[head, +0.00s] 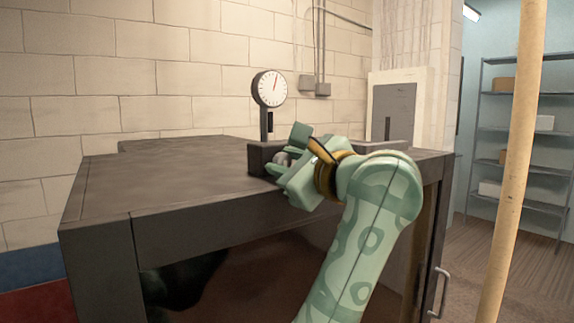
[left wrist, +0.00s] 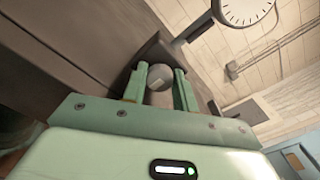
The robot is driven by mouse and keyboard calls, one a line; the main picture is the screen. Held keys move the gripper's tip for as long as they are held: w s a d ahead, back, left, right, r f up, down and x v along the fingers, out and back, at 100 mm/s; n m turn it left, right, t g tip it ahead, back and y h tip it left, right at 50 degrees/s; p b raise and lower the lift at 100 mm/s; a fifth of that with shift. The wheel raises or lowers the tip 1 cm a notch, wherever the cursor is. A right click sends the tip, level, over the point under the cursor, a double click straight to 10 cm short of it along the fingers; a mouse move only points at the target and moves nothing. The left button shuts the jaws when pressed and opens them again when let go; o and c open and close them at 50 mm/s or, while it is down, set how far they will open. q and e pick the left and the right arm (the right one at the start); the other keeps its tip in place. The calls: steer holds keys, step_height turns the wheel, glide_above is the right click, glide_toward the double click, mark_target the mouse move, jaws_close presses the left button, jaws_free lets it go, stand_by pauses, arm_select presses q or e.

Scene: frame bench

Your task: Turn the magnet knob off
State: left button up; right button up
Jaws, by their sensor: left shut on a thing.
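The magnet base (head: 258,158) is a dark block on the bench top, carrying a post with a white round dial (head: 269,88). A small grey knob (head: 283,158) shows at its front, partly hidden by my left gripper (head: 280,165). In the left wrist view, the pale green fingers of my left gripper (left wrist: 160,88) stand on either side of the grey knob (left wrist: 158,98) and are shut on it. The dial shows in part at the top (left wrist: 243,8). The knob's marking cannot be read. My right gripper is in neither view.
The dark bench (head: 150,190) has a wide clear top to the left of the base. A pale vertical pole (head: 515,150) stands at the right, with a shelf rack (head: 520,125) behind it. A block wall (head: 150,70) runs behind the bench.

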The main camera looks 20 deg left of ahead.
arm_select(q)
steer(key=o, duration=0.9)
steer(key=shift+o, duration=0.3)
steer(key=shift+w+d+f, duration=0.1)
steer(key=shift+f, duration=0.1)
